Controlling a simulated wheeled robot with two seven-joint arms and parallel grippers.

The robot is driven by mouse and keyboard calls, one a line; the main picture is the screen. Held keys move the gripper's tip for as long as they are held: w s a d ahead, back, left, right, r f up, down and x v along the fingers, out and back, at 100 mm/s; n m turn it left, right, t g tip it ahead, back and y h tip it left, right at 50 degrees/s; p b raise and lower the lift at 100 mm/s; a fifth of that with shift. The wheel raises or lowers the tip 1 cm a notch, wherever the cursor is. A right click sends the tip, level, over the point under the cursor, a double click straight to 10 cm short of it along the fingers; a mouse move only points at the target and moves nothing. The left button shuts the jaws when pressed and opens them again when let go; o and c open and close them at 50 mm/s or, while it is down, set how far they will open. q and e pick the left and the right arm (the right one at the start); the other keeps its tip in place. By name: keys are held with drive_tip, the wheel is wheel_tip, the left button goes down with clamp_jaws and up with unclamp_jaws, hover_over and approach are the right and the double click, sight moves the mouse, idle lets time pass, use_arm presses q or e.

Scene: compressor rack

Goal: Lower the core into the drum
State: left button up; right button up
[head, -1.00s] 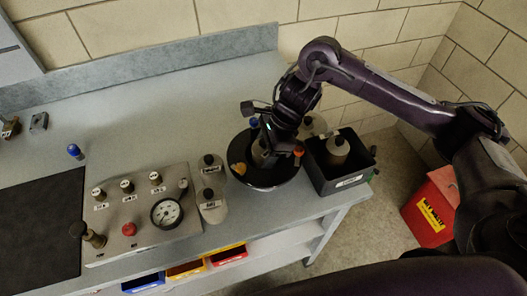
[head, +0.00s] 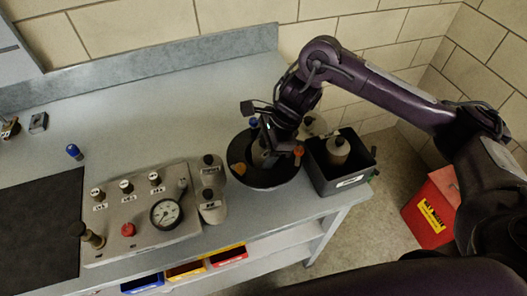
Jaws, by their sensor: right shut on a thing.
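The drum (head: 262,181) is a black round vessel near the right end of the bench. Coloured pieces sit around its rim: blue (head: 253,123), yellow-orange (head: 240,169) and orange-red (head: 298,151). My right gripper (head: 267,148) points down over the middle of the drum and is shut on a greyish piece, seemingly the core (head: 258,154). The wrist hides most of this piece, so I cannot tell how deep it sits or whether it touches the drum. My left gripper is out of view.
Two light canisters (head: 211,211) stand close left, beside a gauge panel (head: 140,235). A red bin (head: 431,212) is on the floor. The bench behind is clear.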

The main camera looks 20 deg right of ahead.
drive_tip(key=shift+f, duration=0.1)
drive_tip(key=shift+r, duration=0.4)
drive_tip(key=shift+f, duration=0.15)
drive_tip(key=shift+f+b, duration=0.6)
drive_tip(key=shift+r, duration=0.25)
drive_tip(key=shift+r+p, duration=0.25)
drive_tip(key=shift+p, duration=0.05)
drive_tip(key=shift+f, duration=0.1)
drive_tip(key=shift+f+b, duration=0.25)
drive_tip(key=shift+b, duration=0.05)
